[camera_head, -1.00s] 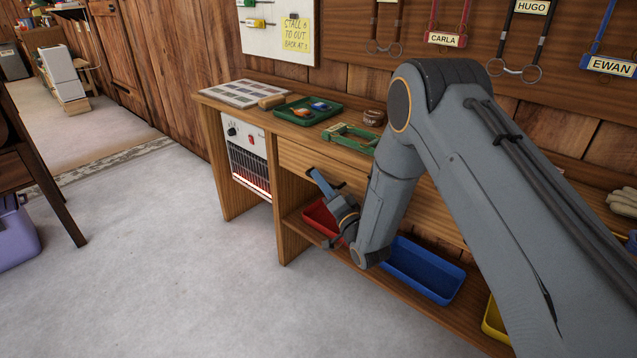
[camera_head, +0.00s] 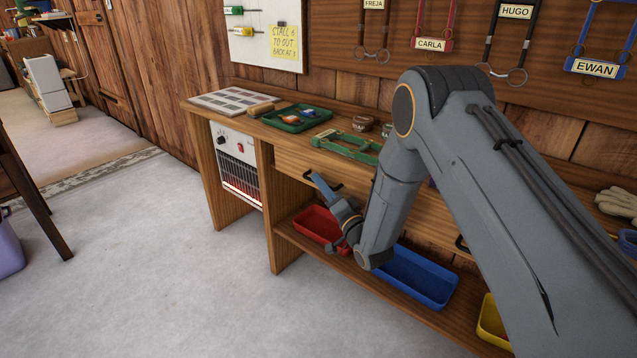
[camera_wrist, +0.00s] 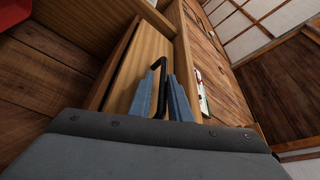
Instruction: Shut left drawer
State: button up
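The left drawer (camera_head: 296,167) is a plain wooden front under the left part of the workbench top (camera_head: 235,118). It also shows in the wrist view (camera_wrist: 143,62). How far it stands out from the bench is hard to tell. Its black bar handle (camera_wrist: 162,72) lies between the two blue-grey fingers of my gripper (camera_wrist: 164,84), which sit close on both sides of it. In the head view my gripper (camera_head: 324,186) is at the handle, in front of the drawer. My forearm hides the drawer's right part.
A red tray (camera_head: 312,229), a blue tray (camera_head: 418,277) and a yellow tray (camera_head: 488,325) sit on the lower shelf. A green tray (camera_head: 283,123) and a green frame (camera_head: 347,145) lie on the top. A heater (camera_head: 238,165) stands at the left. The floor in front is clear.

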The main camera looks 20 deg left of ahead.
jog(key=v, duration=0.6)
jog(key=shift+s+p, duration=0.25)
jog(key=shift+p, duration=0.05)
jog(key=shift+d, duration=0.15)
